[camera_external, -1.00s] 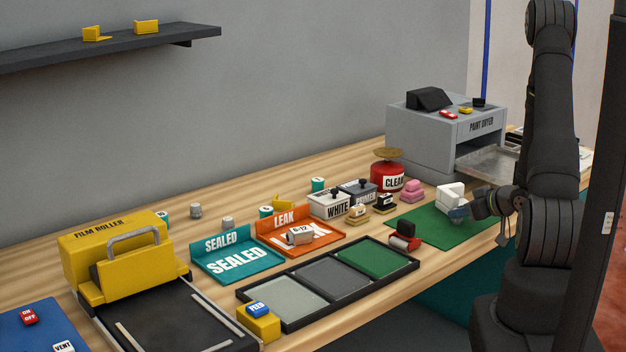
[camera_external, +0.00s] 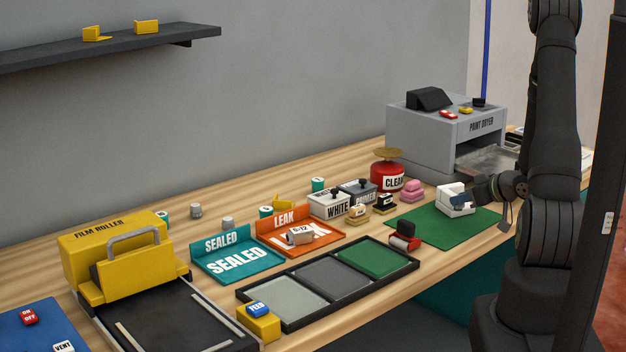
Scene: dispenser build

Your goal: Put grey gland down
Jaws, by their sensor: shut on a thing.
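My gripper (camera_external: 467,195) reaches in from the right, over the green mat (camera_external: 420,224), with its fingers at a white block (camera_external: 452,208) that stands on the mat. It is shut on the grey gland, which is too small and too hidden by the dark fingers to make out. I cannot tell whether the gland touches the white block.
A grey fitting marked 6-12 (camera_external: 300,236) lies on the orange LEAK tray (camera_external: 330,238). A red and black roller-like piece (camera_external: 404,237) and pink blocks (camera_external: 412,189) stand near the mat. The grey paint dryer (camera_external: 430,140) is behind. The mat's front is clear.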

